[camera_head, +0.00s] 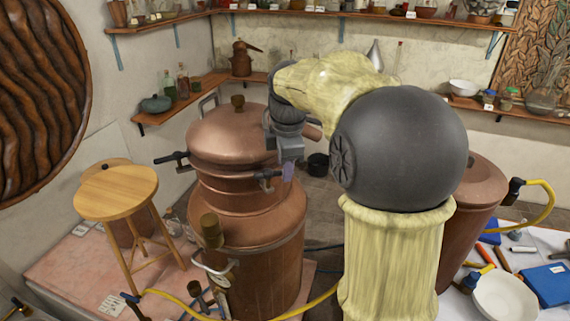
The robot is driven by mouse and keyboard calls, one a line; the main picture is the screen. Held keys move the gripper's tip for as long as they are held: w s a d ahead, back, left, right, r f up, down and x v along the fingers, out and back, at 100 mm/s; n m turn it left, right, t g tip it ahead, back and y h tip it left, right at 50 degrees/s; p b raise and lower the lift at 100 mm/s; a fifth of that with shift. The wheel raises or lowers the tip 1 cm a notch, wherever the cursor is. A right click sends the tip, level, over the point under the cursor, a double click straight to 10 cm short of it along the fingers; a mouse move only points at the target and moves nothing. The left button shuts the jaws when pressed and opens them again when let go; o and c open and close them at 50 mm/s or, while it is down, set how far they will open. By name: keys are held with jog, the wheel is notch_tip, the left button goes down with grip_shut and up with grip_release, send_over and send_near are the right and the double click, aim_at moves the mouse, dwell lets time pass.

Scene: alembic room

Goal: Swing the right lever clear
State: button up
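A copper still (235,140) with a domed lid stands in the middle of the view. A dark lever (172,157) sticks out from the left side of its collar. The right lever (265,176) is a small dark fitting at the right front of the collar, partly hidden by my gripper. My gripper (288,171) points down right beside this lever. I cannot tell whether it touches the lever. The fingertips are small and overlap in this view, so their opening does not show.
A wooden stool (116,192) stands at the left. A yellow hose (180,304) runs along the floor in front of the still. A second copper vessel (478,190) stands behind my arm. A white table (520,262) with a bowl and tools is at the right.

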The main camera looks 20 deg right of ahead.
dwell(0.3)
jog(key=b+v, duration=0.2)
jog(key=v, duration=1.5)
jog(key=shift+r+b, duration=0.2)
jog(key=shift+b, duration=0.15)
